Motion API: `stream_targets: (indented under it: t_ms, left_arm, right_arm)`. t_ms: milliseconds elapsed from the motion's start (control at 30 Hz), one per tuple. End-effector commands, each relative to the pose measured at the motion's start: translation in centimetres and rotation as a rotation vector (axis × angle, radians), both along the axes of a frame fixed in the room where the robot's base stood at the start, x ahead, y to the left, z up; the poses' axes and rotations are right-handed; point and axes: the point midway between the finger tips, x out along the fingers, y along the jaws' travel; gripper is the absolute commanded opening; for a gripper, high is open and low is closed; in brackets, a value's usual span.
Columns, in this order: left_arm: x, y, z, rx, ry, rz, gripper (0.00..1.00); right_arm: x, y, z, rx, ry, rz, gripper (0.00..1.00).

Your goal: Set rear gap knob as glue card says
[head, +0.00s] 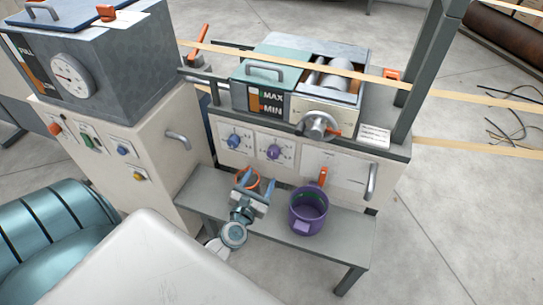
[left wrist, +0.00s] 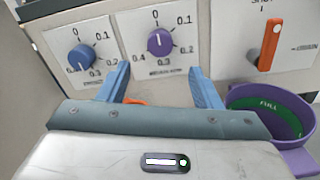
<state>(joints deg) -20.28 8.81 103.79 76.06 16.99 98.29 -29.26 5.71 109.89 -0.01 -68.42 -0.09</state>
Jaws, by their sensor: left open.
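Two gap knobs sit on white dial plates on the cream front panel: a blue knob (head: 234,141) at left and a purple knob (head: 273,152) at right. In the left wrist view the blue knob's (left wrist: 82,57) white mark points down, near 0.3 to 0.4. The purple knob's (left wrist: 160,43) mark points up at 0. The plate captions are too blurred to tell which is rear. A small white card (head: 375,135), possibly the glue card, lies on the machine's right ledge, unreadable. My left gripper (head: 252,187) is open, below and in front of the knobs, touching neither.
A purple bucket (head: 308,211) stands on the grey bench (head: 338,240), under an orange lever (head: 322,177). An orange ring-like object (head: 250,178) shows behind my left fingers. A handle (head: 371,182) sticks out at the panel's right.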

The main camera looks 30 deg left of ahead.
Motion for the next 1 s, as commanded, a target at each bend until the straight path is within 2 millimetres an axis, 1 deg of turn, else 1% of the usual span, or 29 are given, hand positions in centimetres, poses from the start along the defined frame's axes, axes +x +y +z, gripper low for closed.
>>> stream_targets:
  t_ms: [167, 400, 500, 600, 767, 1000]
  left_arm:
    - [2.3, 0.6, 0.3, -0.001, -0.003, 0.001, 0.59]
    - [6.7, 1.6, 0.2, 0.001, -0.002, 0.0, 0.59]
    - [8.2, 2.0, 0.2, 0.001, -0.002, 0.0, 0.59]
    - [9.3, 2.2, 0.1, 0.001, -0.002, -0.001, 0.59]
    - [10.2, 2.4, 0.1, 0.001, 0.0, -0.001, 0.59]
    - [10.3, 2.4, 0.1, 0.001, 0.0, -0.001, 0.59]
  right_arm:
    - [-0.3, -0.1, -1.2, 0.001, 0.011, -0.003, 0.36]
    - [-1.0, -0.3, -3.1, 0.003, 0.025, -0.005, 0.36]
    - [-1.1, -0.3, -3.6, 0.002, 0.027, -0.006, 0.36]
    - [-1.2, -0.3, -3.8, 0.003, 0.028, -0.007, 0.36]
    - [-1.2, -0.3, -3.9, 0.003, 0.029, -0.007, 0.36]
    - [-1.2, -0.3, -3.9, 0.001, 0.029, -0.006, 0.36]
